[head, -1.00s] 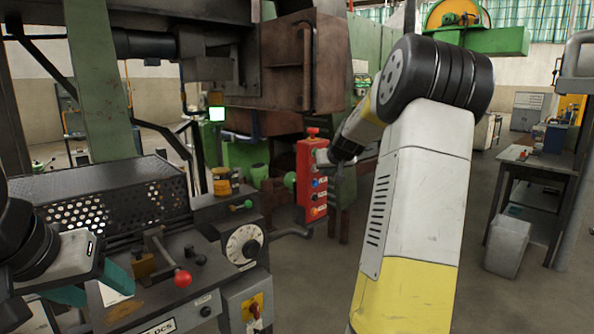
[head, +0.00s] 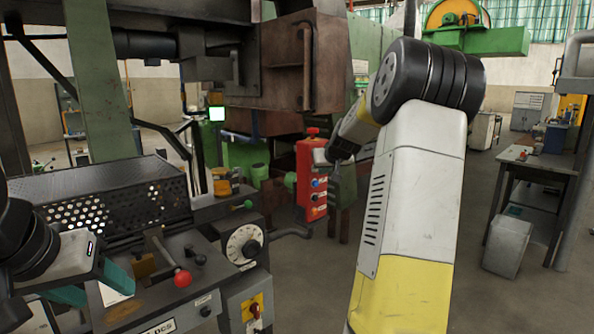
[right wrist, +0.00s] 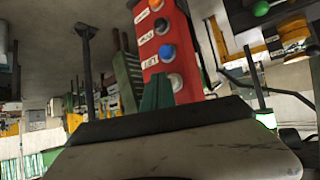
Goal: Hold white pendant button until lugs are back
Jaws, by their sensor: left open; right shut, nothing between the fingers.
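The red pendant (head: 308,178) hangs in the middle of the head view, with a red knob on top and a column of coloured buttons. In the right wrist view the pendant (right wrist: 168,45) appears upside down, and the white button (right wrist: 175,81) shows below the blue one. My right gripper (right wrist: 157,92) is shut and empty, its green fingertips just left of the white button in that view. I cannot tell whether they touch the pendant. In the head view the right gripper hides part of the pendant's upper face. My left gripper (head: 95,286) is open and empty at lower left. I cannot make out the lugs.
A machine with a perforated guard (head: 105,196), a red-knobbed lever (head: 182,278) and a dial (head: 243,245) stands near my left gripper. A small lit screen (head: 217,113) is behind it. A workbench (head: 540,160) and grey bin (head: 507,248) stand at right. Floor between is clear.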

